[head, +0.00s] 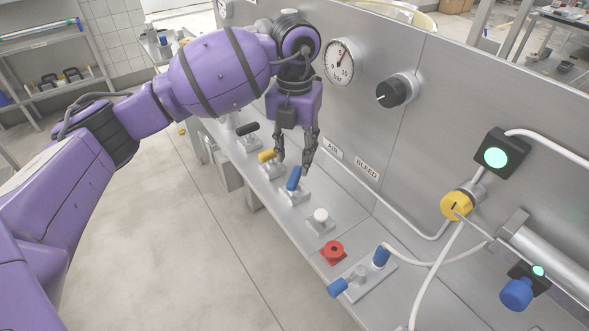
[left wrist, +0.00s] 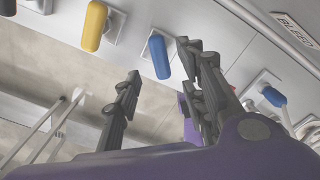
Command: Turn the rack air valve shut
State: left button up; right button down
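A row of lever valves stands on the grey rack ledge. One has a blue lever (head: 294,178) that stands up at a tilt, just below my left gripper (head: 293,165). The blue lever also shows in the left wrist view (left wrist: 160,56), seen between the two fingers and beyond their tips. My left gripper is open and empty, pointing down, its fingers apart. No contact with the lever is clear. An AIR label (head: 333,149) is on the panel to the right of the gripper. Which valve it names is not certain. My right gripper is not in view.
A yellow lever (head: 267,156) and a black lever (head: 248,128) stand left of the blue one. The panel carries a pressure gauge (head: 339,62) and BLEED label (head: 367,168).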

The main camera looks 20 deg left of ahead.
aim_at(295, 175)
pick_arm(q)
jog(key=shift+f, duration=2.8)
jog(key=shift+c, duration=0.5)
grip_shut()
